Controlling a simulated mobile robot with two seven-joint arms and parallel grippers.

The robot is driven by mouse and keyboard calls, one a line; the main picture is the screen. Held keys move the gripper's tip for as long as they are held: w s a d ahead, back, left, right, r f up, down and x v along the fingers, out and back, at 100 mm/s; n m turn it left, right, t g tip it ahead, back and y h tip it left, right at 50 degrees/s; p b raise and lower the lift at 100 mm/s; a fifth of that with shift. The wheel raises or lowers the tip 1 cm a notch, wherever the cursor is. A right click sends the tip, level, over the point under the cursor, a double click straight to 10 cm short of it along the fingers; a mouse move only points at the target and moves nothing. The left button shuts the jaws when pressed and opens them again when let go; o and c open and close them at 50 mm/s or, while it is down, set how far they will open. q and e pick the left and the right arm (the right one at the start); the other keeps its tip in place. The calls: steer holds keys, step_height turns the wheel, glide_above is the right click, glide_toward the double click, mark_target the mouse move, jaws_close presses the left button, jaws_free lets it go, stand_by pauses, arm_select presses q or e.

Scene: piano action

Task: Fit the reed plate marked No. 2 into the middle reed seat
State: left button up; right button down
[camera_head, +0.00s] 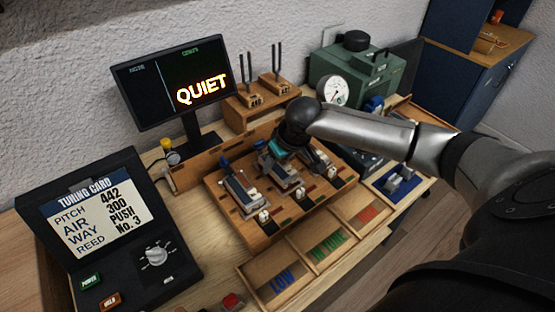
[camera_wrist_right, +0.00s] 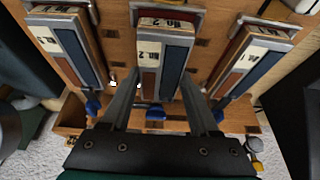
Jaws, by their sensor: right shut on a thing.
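The wooden reed board (camera_head: 235,218) carries three seats in a row. My right gripper (camera_head: 281,152) is over the middle seat. In the right wrist view its fingers (camera_wrist_right: 162,82) are shut on the sides of the reed plate marked No. 2 (camera_wrist_right: 163,52), which has a brown and a blue strip. This plate lines up with the middle seat's metal frame (camera_wrist_right: 168,13), which also bears a No. 2 label. Whether the plate is fully down I cannot tell. Plates lie in the left seat (camera_head: 241,190) and right seat (camera_head: 318,158). My left gripper is not in view.
A tuning card display (camera_head: 97,212) stands at the left, and a monitor (camera_head: 172,88) reading QUIET behind. Tuning forks (camera_head: 275,62) and a green gauge unit (camera_head: 357,75) stand at the back. A sectioned tray (camera_head: 303,250) lies in front of the board.

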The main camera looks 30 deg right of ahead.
steer(key=shift+f+p, duration=0.5)
steer(key=shift+p, duration=0.25)
stand_by(0.8)
steer(key=shift+c, duration=0.2)
jaws_free()
steer(key=p+v, duration=0.3)
steer(key=v, duration=1.2)
steer(key=shift+r, duration=0.15)
steer(key=shift+a, duration=0.1)
stand_by(0.5)
